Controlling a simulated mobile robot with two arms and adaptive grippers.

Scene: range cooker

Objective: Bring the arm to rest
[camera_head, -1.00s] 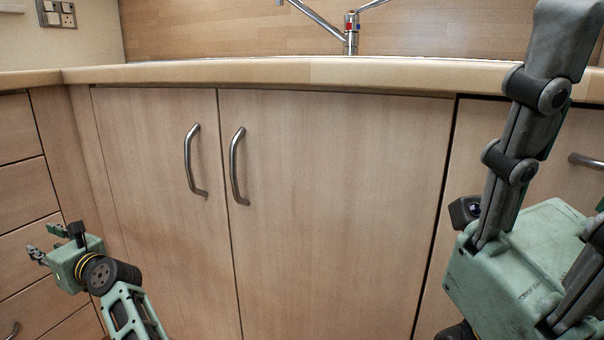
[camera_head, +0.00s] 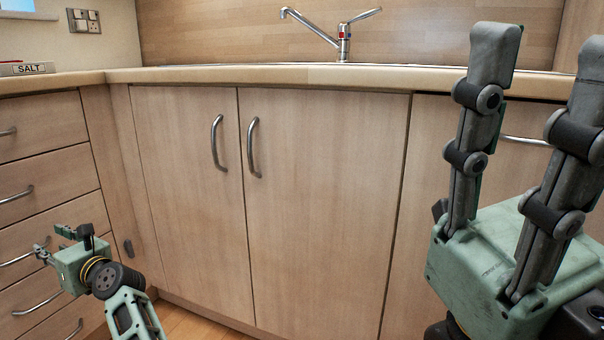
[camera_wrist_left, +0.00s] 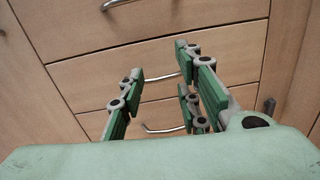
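My left gripper (camera_head: 52,241) is at the lower left of the head view, in front of the drawers beside the cupboard. In the left wrist view the green-padded fingers of my left gripper (camera_wrist_left: 158,72) stand apart with nothing between them, and drawer fronts show behind. My right gripper (camera_head: 541,62) is large and close at the right of the head view. Its two grey fingers point up and stand apart, with nothing between them.
A double cupboard (camera_head: 322,210) with two bar handles fills the middle. Drawers (camera_head: 40,185) are at the left. The counter edge (camera_head: 250,76) runs above, with a tap (camera_head: 344,42) behind it and a salt box (camera_head: 27,69) at left. Wooden floor (camera_head: 195,322) shows below.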

